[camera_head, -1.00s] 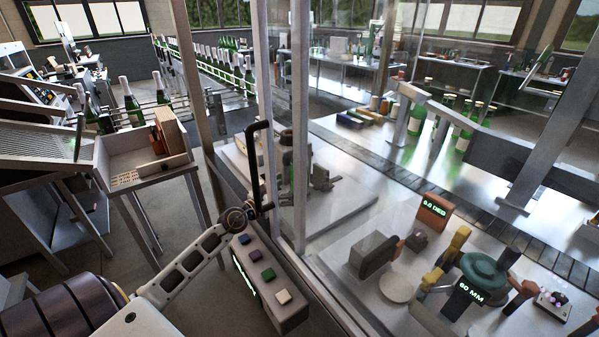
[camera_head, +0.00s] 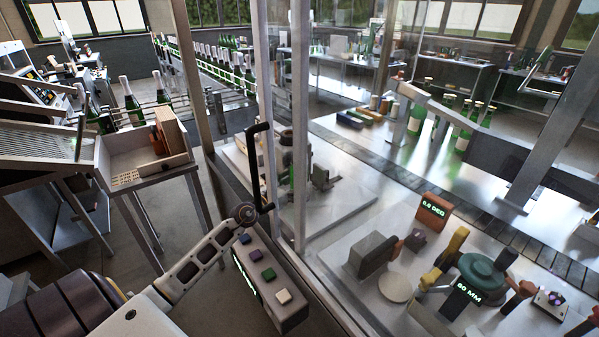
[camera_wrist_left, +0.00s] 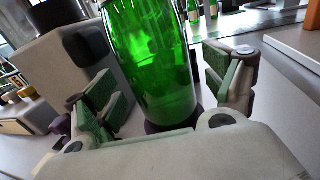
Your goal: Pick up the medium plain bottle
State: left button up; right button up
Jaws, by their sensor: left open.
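A green glass bottle (camera_wrist_left: 152,60) stands between the two fingers of my left gripper (camera_wrist_left: 172,88) in the left wrist view. No label shows on the part in view, and its top is out of the picture. The fingers with green pads are open, one on each side of the bottle; I cannot tell whether either pad touches it. In the head view my left arm reaches in from the lower left, but I cannot make out its fingers. I cannot tell which head-view bottle this is. My right gripper is not in view.
Glass panels and metal posts (camera_head: 300,130) stand in front of the bench. Several green bottles (camera_head: 464,136) stand on the bench behind. A button box (camera_head: 290,318) sits close to my left arm. An open wooden tray (camera_head: 140,178) stands at left. A pale block (camera_wrist_left: 70,65) is left of the bottle.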

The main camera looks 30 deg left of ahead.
pick_arm(q)
jog(key=shift+w+d, duration=0.15)
jog(key=shift+w, duration=0.75)
jog(key=c, duration=1.6)
jog(key=shift+r, duration=0.15)
jog(key=shift+c, duration=1.3)
grip_shut()
jog(key=shift+r, duration=0.1)
